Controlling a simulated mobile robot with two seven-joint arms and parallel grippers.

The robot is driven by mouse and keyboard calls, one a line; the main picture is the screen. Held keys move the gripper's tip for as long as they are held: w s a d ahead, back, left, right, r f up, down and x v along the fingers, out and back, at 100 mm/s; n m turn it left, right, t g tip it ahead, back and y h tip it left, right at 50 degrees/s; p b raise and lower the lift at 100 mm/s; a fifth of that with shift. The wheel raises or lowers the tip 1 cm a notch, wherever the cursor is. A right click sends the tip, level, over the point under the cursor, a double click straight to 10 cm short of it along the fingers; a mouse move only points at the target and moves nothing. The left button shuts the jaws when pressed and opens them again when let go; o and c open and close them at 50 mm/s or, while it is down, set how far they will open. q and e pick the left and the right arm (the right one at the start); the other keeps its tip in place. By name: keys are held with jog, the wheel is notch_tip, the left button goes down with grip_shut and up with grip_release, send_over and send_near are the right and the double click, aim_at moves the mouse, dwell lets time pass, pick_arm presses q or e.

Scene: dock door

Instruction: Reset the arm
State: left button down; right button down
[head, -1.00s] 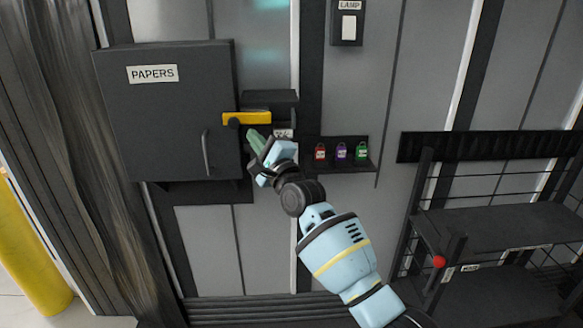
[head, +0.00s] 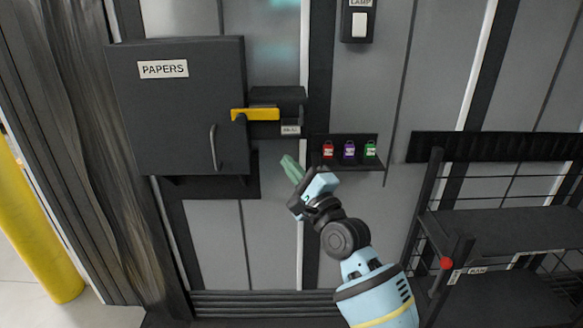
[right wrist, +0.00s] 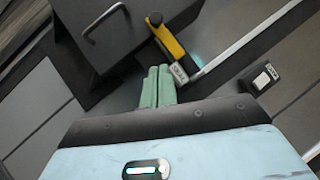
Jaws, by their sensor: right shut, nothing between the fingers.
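My right gripper (head: 290,168) is in the middle of the head view, below the yellow latch bar and left of the small padlock shelf. Its green fingers also show in the right wrist view (right wrist: 158,86), lying side by side, shut and empty. It appears clear of the cabinet and the latch. The dark cabinet (head: 180,105) labelled PAPERS has its door closed. The yellow latch bar (head: 262,114) lies across the cabinet's right edge and also shows in the right wrist view (right wrist: 168,38). My left gripper is in neither view.
A small shelf (head: 375,167) holds a red (head: 328,150), a purple (head: 349,150) and a green padlock (head: 370,149). A lamp switch (head: 359,24) is above. A dark rack (head: 500,228) with a red knob (head: 446,263) stands at right. A yellow post (head: 35,235) stands at left.

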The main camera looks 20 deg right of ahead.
dwell(0.4)
jog(key=s+f+n+g+h, duration=0.1)
jog(key=s+f+n+g, duration=0.15)
jog(key=s+f, duration=0.5)
jog(key=s+f+n+g+p, duration=0.15)
jog(key=s+f+n, duration=0.25)
jog(key=f, duration=0.7)
jog(key=s+f+n+g+h, duration=0.1)
jog(key=s+f+n+g, duration=0.15)
jog(key=s+f, duration=0.5)
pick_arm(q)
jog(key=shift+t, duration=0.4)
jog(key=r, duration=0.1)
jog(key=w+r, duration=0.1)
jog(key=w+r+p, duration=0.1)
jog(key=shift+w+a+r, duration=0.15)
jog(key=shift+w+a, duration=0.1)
pick_arm(e)
jog(key=s+f+n+g, duration=0.2)
jog(key=s+f+n, duration=0.2)
jog(key=s, duration=0.5)
jog(key=s+d+f+n+g+h, duration=0.1)
jog(key=s+f+n, duration=0.2)
jog(key=s+f, duration=0.3)
jog(key=s+d+f+n+g+h, duration=0.1)
jog(key=s+f+n, duration=0.3)
jog(key=s, duration=0.8)
jog(key=shift+f+n+g, duration=0.3)
jog(key=shift+f+g, duration=0.3)
jog(key=shift+g, duration=0.25)
